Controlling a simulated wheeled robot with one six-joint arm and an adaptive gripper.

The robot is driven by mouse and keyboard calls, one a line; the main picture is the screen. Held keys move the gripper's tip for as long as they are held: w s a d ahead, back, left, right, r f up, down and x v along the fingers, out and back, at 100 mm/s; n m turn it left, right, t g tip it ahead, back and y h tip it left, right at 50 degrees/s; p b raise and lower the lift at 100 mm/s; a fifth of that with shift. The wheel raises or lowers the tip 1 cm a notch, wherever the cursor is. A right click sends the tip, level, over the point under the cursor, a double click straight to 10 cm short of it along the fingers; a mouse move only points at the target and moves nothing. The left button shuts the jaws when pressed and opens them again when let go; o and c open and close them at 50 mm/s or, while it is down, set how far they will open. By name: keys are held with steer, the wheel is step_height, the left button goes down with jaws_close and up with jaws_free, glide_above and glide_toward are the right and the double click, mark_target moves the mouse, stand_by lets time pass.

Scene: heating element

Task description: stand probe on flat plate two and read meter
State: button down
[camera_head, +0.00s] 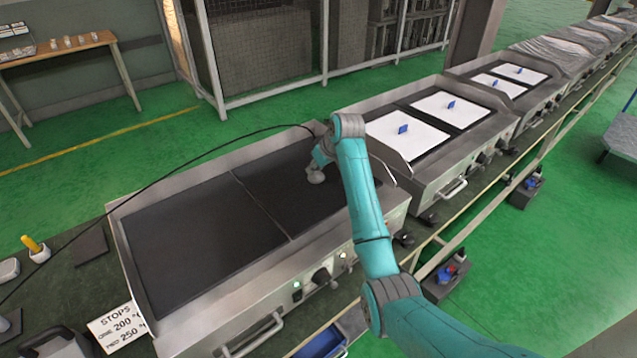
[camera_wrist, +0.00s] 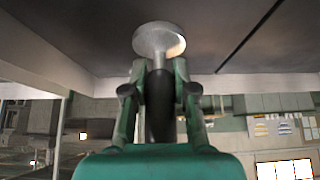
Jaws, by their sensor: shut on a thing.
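My gripper (camera_wrist: 159,88) is shut on the probe, which has a dark handle (camera_wrist: 160,110) and a round pale metal foot (camera_wrist: 155,40). In the head view my gripper (camera_head: 320,157) is over the right-hand dark flat plate (camera_head: 280,190) of the nearest griddle. The probe's foot (camera_head: 316,176) is at or just above this plate; I cannot tell whether it touches. The left-hand dark plate (camera_head: 195,245) is bare. A thin black cable (camera_head: 165,180) runs from near my gripper to the left. A grey device (camera_head: 60,344), perhaps the meter, is cut off at bottom left; no reading shows.
A sign (camera_head: 118,326) reading "STOPS" with 200° and 250° stands at the griddle's front left. Knobs (camera_head: 320,277) and green lights line its front. More griddles with white sheets (camera_head: 405,138) continue to the right.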

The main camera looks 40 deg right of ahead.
steer(key=shift+f, duration=3.35)
steer(key=shift+f, duration=0.15)
steer(key=c, duration=0.9)
jaws_free()
steer(key=v, duration=1.2)
steer(key=shift+a, duration=0.1)
